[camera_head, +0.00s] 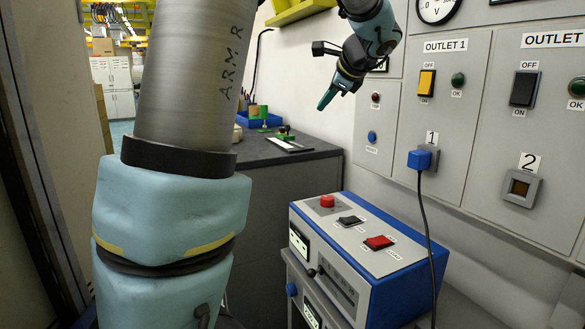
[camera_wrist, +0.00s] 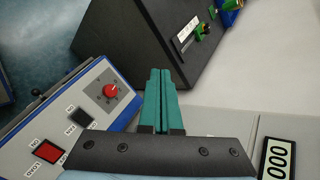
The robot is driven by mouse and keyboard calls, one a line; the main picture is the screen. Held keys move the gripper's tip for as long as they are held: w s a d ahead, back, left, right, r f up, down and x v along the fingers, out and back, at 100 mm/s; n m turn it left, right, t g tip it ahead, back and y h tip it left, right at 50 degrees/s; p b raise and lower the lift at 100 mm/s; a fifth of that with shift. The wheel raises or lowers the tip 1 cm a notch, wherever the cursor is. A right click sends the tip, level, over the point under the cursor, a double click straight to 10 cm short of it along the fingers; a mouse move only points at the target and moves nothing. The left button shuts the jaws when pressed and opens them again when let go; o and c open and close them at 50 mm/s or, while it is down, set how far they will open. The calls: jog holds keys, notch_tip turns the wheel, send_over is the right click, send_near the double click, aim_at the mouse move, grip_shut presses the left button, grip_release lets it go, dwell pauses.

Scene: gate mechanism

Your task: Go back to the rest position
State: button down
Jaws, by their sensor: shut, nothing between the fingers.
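My gripper (camera_head: 325,101) is in the upper middle of the head view, in the air in front of the wall panel and above the blue and grey control box (camera_head: 372,285). Its green fingers point down and to the left. In the wrist view the two green fingers of my gripper (camera_wrist: 164,73) lie side by side, shut, with nothing between them. The fingers look apart from everything around them. The control box also shows at the left of the wrist view, with a red knob (camera_wrist: 110,91) and a red switch (camera_wrist: 47,151).
A wall panel has outlet 1 with a blue plug (camera_head: 420,159) and cable (camera_head: 427,230), and an empty-looking outlet 2 (camera_head: 520,187). A dark workbench (camera_head: 262,150) carries a blue tray (camera_head: 259,120) and a small green-handled item (camera_head: 285,133). Air around my gripper looks free.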

jog(key=s+a+f+n+g+h, duration=0.1)
jog(key=s+a+f+n+g, duration=0.1)
jog(key=s+a+f+n, duration=0.45)
jog(key=s+a+f+n+g+h, duration=0.1)
jog(key=s+a+f+g, duration=0.15)
jog(key=f, duration=0.65)
jog(key=s+a+f+n+g+h, duration=0.1)
jog(key=s+a+f+n, duration=0.2)
jog(key=s+f+n, duration=0.2)
jog(key=s+a+f+n+g+h, duration=0.1)
jog(key=s+a+f+n+g, duration=0.1)
jog(key=s+f+n, duration=0.4)
jog(key=s+a+n, duration=0.1)
jog(key=s, duration=0.2)
jog(key=shift+s+f+h, duration=0.25)
jog(key=shift+s+h, duration=0.05)
jog(key=shift+a, duration=0.1)
